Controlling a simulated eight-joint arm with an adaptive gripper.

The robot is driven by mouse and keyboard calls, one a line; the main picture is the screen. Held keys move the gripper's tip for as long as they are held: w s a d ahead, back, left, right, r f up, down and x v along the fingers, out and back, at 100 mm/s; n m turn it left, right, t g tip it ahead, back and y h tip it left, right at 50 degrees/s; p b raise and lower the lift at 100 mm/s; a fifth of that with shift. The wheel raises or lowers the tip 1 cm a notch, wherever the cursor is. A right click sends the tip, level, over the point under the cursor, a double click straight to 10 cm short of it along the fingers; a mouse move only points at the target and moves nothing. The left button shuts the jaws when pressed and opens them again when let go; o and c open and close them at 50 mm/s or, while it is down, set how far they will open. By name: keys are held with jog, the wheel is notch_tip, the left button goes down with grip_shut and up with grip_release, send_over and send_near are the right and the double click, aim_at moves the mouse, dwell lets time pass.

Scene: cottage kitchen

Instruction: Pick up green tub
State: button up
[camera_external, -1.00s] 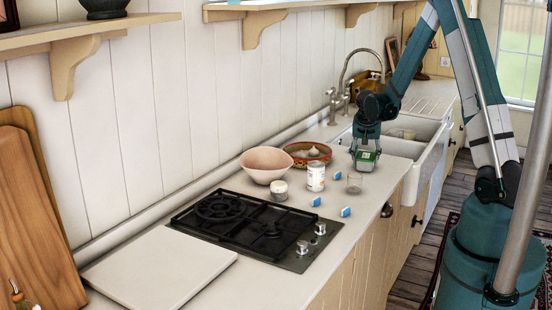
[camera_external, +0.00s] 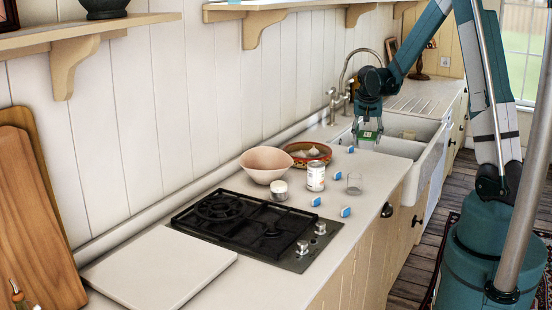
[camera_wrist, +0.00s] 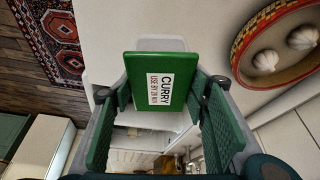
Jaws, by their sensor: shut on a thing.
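In the external view the tub (camera_external: 367,135) hangs below my gripper (camera_external: 368,128), raised above the counter near the sink's front-left corner. Its lower part is small and hard to make out there.
A red-rimmed bowl with garlic (camera_external: 306,160), a pink bowl (camera_external: 266,172), a white can (camera_external: 315,178), a glass (camera_external: 354,187), a small jar (camera_external: 279,194) and several blue-white blocks (camera_external: 346,211) stand nearby. The sink (camera_external: 427,160) is beside the gripper; a black hob (camera_external: 235,222) lies nearer.

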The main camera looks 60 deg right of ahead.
jog(key=shift+r, duration=0.6)
